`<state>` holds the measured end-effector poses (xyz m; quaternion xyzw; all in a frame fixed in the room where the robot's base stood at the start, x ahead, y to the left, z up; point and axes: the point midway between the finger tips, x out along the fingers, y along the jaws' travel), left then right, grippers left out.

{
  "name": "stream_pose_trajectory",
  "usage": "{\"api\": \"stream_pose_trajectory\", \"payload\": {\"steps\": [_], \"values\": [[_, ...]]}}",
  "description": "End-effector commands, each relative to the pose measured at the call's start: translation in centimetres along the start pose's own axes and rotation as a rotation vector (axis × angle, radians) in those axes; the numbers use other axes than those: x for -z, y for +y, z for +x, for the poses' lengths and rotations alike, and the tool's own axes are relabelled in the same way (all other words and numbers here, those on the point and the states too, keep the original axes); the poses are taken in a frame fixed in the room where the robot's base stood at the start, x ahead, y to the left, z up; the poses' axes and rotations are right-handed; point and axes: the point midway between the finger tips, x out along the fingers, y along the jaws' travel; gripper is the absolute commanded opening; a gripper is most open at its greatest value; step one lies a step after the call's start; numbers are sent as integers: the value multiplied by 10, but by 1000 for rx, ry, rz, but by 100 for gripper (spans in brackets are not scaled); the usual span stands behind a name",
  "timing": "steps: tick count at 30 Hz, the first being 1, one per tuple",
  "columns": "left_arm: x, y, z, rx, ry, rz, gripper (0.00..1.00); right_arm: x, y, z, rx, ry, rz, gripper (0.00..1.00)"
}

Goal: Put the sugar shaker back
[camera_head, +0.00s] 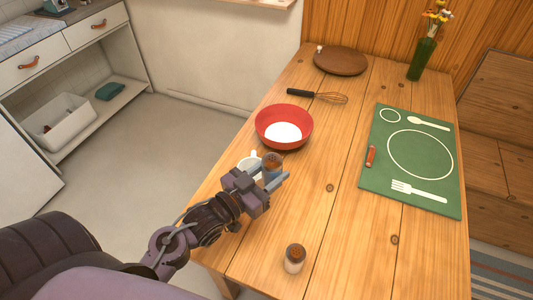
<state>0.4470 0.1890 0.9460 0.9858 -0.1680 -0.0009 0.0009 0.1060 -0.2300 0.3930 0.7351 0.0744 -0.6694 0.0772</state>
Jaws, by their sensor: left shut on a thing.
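My left gripper (279,182) reaches in from the lower left over the near left part of the wooden table. It is shut on a small shaker (272,162) with a brown top and greyish side, partly hidden by the fingers. A second small shaker (294,260), with a brown top and pale lower body, stands upright on the table nearer to me. I cannot tell from their look which one holds sugar. My right gripper is not in view.
A white cup (250,165) is just left of the held shaker, partly hidden by my gripper. A red bowl (266,117) with white contents stands behind. A whisk (318,96), wooden plate (340,61), green mat (375,180) and vase (422,60) are farther off. The near right table is clear.

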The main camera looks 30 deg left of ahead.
Motion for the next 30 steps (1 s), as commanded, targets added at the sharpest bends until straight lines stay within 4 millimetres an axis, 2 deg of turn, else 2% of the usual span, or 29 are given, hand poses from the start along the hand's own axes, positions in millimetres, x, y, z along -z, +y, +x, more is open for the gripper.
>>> {"api": "stream_pose_trajectory", "payload": {"steps": [6, 13, 30], "values": [[13, 10, -25, 159, 1, -6, 17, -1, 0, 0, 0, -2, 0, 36], [24, 18, -42, 296, 1, -4, 17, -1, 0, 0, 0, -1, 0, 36], [26, 28, -42, 313, 5, 9, 17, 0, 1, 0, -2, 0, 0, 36]]}}
